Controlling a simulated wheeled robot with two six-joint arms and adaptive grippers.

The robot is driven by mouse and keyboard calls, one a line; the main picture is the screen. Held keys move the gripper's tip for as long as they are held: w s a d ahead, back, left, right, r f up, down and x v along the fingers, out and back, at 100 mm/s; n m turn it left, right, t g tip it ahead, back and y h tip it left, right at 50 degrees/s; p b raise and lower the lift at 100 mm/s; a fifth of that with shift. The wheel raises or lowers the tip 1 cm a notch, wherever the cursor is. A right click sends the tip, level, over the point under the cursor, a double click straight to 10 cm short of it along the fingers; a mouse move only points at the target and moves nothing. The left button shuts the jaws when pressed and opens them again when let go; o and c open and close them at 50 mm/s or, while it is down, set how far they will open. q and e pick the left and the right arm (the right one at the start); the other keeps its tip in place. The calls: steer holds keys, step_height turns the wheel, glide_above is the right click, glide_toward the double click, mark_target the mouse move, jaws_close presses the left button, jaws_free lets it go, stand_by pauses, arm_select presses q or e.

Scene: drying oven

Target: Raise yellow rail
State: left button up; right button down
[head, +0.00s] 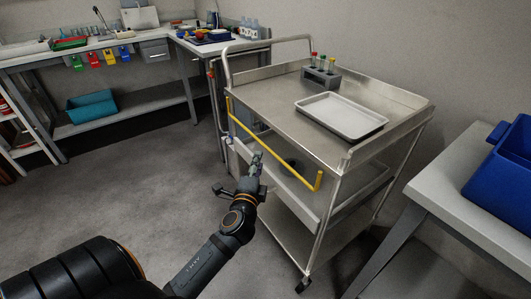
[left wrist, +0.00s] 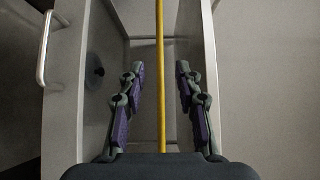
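The yellow rail (head: 277,158) runs along the near side of the steel cart, below its top, with bent ends at left and right. My left gripper (head: 256,164) is at the cart's side, close to the middle of the rail. In the left wrist view the yellow rail (left wrist: 160,85) passes between the two open fingers of my left gripper (left wrist: 160,82), with a gap on both sides. The fingers do not touch it. My right gripper is in neither view.
The steel cart (head: 270,94) carries a white tray (head: 341,117) and a rack of tubes (head: 321,75). A side table (head: 468,211) with a blue bin (head: 507,155) stands at the right. Workbenches line the back. The floor at left is clear.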

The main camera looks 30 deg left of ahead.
mark_target(263, 146)
arm_select(q)
steer(key=x, duration=0.9)
steer(key=shift+w+a, duration=0.1)
steer(key=shift+w, duration=0.05)
steer(key=shift+w+a, duration=0.15)
steer(key=shift+w, duration=0.15)
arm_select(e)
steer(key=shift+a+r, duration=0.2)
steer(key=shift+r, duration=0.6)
arm_select(q)
jaws_close()
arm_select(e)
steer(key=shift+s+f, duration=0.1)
